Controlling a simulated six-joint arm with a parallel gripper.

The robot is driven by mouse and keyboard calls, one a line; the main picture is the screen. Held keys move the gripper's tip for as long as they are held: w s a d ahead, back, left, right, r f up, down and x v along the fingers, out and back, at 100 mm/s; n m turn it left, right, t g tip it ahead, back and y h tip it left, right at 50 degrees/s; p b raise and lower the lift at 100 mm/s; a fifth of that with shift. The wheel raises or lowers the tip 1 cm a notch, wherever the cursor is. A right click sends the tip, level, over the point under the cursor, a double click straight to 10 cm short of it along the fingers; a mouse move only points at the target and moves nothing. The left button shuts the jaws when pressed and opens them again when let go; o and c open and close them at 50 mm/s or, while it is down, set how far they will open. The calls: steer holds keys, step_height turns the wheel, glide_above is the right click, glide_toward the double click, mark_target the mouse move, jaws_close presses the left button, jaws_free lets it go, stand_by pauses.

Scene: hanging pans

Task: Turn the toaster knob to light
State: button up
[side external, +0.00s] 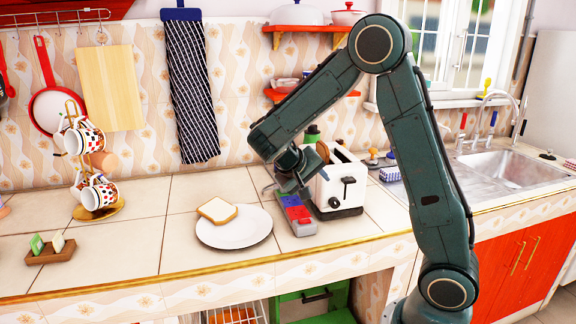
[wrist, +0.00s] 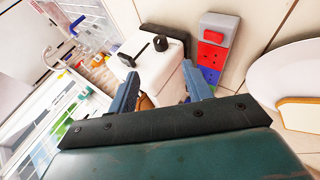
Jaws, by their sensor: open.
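The white toaster (side external: 352,190) stands on the tiled counter, with a brown bread-like piece (side external: 323,152) at its top. Its front has a black lever (side external: 349,181) and a small dark round knob (side external: 334,203) lower down. In the wrist view the toaster (wrist: 174,74) lies beyond my fingertips, and its black front controls show, including a dark knob-like piece (wrist: 160,43). Its setting is too small to read. My gripper (side external: 303,192) is open and empty, just left of the toaster front; its two blue-grey fingers (wrist: 161,76) are spread apart in the wrist view.
A grey power strip with red and blue sockets (side external: 296,214) lies beside the toaster, close under my gripper. A white plate (side external: 235,236) with a bread slice (side external: 217,209) is left of it. A mug rack (side external: 98,210) stands farther left. The sink (side external: 508,172) is at right.

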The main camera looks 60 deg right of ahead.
mark_target(333, 202)
steer(key=shift+s+r, duration=0.15)
steer(key=shift+d, duration=0.15)
steer(key=x, duration=1.3)
steer(key=shift+f, duration=0.4)
steer(key=c, duration=1)
